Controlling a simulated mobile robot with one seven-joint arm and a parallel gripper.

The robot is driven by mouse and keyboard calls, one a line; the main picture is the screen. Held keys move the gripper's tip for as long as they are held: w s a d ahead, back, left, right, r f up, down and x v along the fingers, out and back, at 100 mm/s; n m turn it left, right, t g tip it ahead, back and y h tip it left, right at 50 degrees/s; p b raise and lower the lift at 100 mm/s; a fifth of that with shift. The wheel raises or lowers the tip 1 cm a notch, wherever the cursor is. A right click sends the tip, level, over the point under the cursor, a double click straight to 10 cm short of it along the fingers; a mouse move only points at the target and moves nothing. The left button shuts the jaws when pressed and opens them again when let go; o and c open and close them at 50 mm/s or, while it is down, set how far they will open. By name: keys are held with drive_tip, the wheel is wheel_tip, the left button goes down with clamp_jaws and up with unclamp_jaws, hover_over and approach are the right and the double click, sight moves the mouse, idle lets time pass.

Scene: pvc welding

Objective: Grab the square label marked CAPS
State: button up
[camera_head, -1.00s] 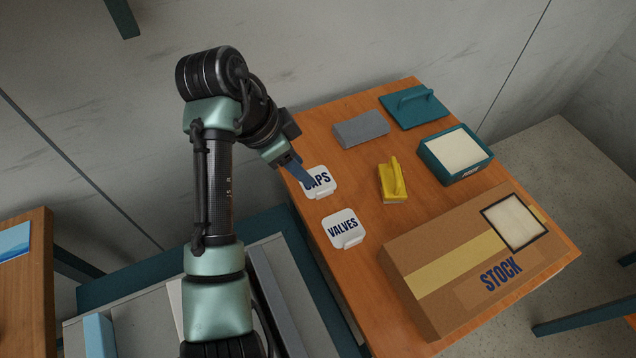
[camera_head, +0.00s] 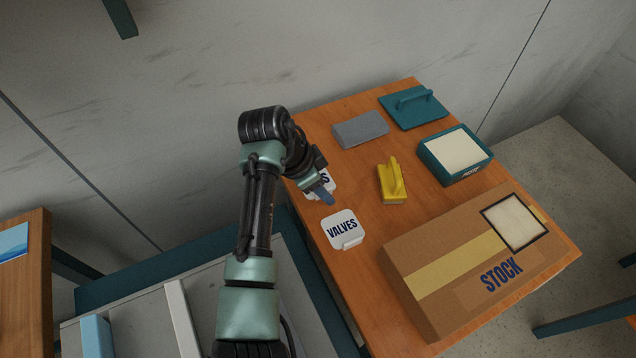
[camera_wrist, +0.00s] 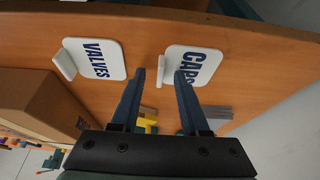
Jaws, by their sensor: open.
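The white square CAPS label (camera_wrist: 193,66) lies on the wooden table near its edge; in the head view it (camera_head: 323,183) is partly hidden by my gripper. My gripper (camera_head: 326,197) is over it. In the wrist view the open fingers (camera_wrist: 160,74) straddle the label's side with the upturned lip, with one fingertip over the lettering and the other just off the label. I cannot tell if they touch it. The white VALVES label (camera_head: 343,228) lies nearer the front of the table and also shows in the wrist view (camera_wrist: 96,58).
A cardboard STOCK box (camera_head: 470,262) fills the table's front right. A yellow handled tool (camera_head: 392,184), a grey block (camera_head: 361,130), a teal float (camera_head: 414,108) and a teal-framed box (camera_head: 456,153) stand behind. Bare wood separates the labels from these.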

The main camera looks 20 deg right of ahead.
clamp_jaws()
idle(1.4)
